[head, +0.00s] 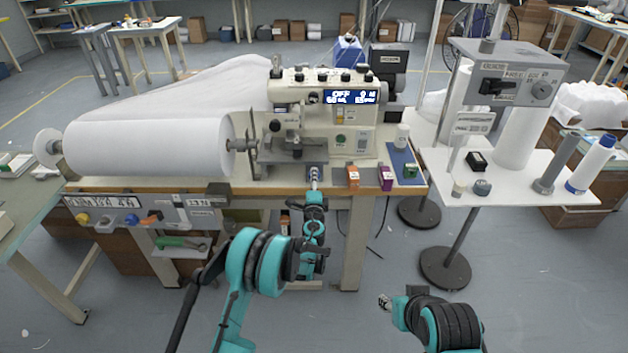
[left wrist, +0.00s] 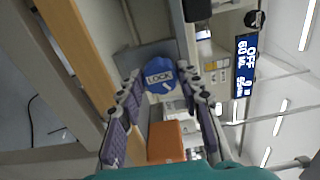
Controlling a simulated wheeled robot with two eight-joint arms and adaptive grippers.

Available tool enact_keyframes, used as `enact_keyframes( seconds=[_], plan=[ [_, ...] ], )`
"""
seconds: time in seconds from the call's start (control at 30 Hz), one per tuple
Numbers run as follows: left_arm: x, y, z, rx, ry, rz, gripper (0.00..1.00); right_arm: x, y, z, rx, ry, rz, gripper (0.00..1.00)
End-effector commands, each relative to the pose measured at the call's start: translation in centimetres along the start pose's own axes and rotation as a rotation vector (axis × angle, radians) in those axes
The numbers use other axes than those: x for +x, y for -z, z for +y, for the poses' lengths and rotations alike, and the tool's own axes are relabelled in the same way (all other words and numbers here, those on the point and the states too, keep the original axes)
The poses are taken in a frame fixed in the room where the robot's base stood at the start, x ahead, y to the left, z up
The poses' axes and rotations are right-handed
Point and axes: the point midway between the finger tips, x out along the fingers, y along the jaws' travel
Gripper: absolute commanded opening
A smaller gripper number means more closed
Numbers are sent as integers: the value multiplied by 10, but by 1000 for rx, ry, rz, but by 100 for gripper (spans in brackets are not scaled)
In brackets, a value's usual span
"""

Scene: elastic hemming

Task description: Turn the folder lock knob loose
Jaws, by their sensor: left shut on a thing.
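The lock knob (left wrist: 159,76) is a blue, faceted knob labelled LOCK, seen in the left wrist view. It sits between the tips of my left gripper (left wrist: 160,84), whose two fingers are closed on its sides. In the head view my left gripper (head: 314,183) reaches up to the front of the white sewing machine (head: 347,145), at the table's front edge. It largely hides the knob there. My right gripper (head: 385,302) hangs low over the floor, away from the machine, too small to tell if open or shut.
A large white roll (head: 150,146) lies left of the machine. An orange box (head: 352,176), also in the left wrist view (left wrist: 165,142), and a purple box (head: 386,178) stand right of my left gripper. The machine's display (head: 350,96) reads OFF. A white stand table (head: 530,180) is at right.

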Motion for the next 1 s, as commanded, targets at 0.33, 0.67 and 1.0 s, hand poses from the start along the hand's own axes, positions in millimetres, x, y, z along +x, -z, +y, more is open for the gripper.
enact_keyframes(
  seconds=[0.33, 0.67, 1.0],
  plan=[
    [0, 0, 1, -329, 0, 0, 6, 0, 0, 0, 0, 0, 0, 40],
    [0, 0, 2, -639, 0, -1, 6, 0, 0, 0, 0, 0, 0, 40],
    [0, 0, 2, -892, 0, -1, 6, 0, 0, 0, 0, 0, 0, 40]
  ],
)
